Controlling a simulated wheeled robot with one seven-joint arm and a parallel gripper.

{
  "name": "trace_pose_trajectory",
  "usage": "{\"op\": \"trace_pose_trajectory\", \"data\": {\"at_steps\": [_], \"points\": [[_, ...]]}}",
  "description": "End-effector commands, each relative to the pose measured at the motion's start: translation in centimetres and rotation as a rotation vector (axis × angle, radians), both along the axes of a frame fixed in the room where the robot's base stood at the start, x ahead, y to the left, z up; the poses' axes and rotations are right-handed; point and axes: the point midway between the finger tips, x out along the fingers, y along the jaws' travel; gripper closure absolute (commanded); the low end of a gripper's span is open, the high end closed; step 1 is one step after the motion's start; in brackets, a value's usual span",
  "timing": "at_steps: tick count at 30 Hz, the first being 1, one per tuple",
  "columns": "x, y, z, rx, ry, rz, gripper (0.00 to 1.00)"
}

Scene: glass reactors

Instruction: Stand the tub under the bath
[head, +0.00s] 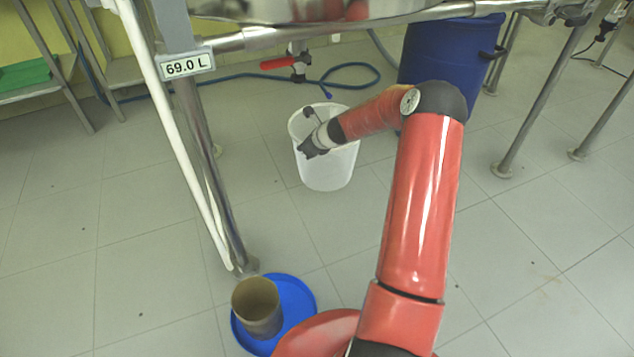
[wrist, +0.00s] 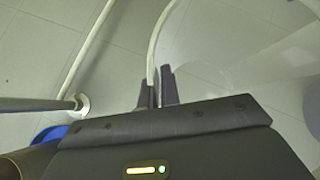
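The tub (head: 328,175) is a white, open bucket between the metal legs, on or close to the tiled floor; I cannot tell whether its base touches. The bath (head: 290,8) is the shiny vessel at the top edge, mostly cut off, with a red-handled drain valve (head: 297,62) below it. In the head view the tub appears nearer to me than the valve. My gripper (head: 308,148) is at the tub's near left rim. In the wrist view, its dark fingers (wrist: 158,88) close on the pale rim, with the tub's wall (wrist: 215,50) to the right.
A metal leg (head: 205,150) and white pipe stand left of the tub. A brown pot (head: 257,308) sits on a blue round tray (head: 300,296) at the front. A blue barrel (head: 440,50) stands behind right. A blue hose (head: 355,68) lies behind.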

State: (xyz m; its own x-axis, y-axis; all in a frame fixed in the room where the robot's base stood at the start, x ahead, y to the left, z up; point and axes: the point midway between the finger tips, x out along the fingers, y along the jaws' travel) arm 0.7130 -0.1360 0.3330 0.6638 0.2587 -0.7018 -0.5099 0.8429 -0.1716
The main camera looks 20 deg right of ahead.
Motion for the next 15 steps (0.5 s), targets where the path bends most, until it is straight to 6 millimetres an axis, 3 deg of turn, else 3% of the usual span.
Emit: {"op": "trace_pose_trajectory", "data": {"at_steps": [6, 15], "points": [[2.5, -2.5, 2.6, -0.014, -0.007, 0.154, 1.00], [3.9, -3.8, 7.0, -0.012, -0.006, 0.372, 1.00]]}}
